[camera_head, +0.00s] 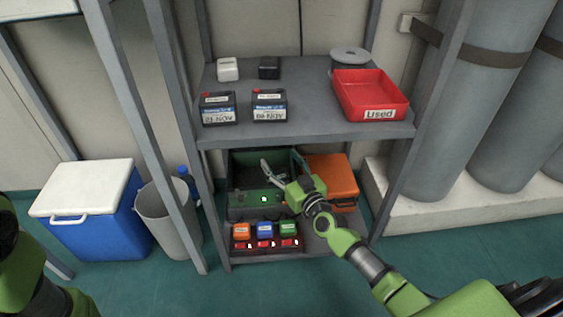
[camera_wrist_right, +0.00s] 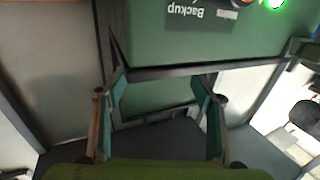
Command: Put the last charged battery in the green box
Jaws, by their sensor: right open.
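The green box (camera_head: 236,199) stands on the lower shelf, with a small green light on its front. In the right wrist view a green surface (camera_wrist_right: 190,40) carries an upside-down "Backup" label beside a glowing green light. My right gripper (camera_head: 277,171) is at the green box, with its fingers apart over it. In the wrist view nothing shows between its fingers (camera_wrist_right: 160,105) but dark green surfaces. A rack (camera_head: 268,247) in front of the box holds small orange (camera_head: 241,230), blue (camera_head: 264,229) and green (camera_head: 288,228) blocks. Whether these are batteries or charged I cannot tell. My left gripper is out of view.
An orange box (camera_head: 332,170) stands right of the green box. The upper shelf (camera_head: 310,131) above holds two dark labelled blocks (camera_head: 218,108) (camera_head: 269,105) and a red "Used" tray (camera_head: 378,87). Shelf posts flank the space. A bin (camera_head: 165,220) and cooler (camera_head: 100,225) stand left.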

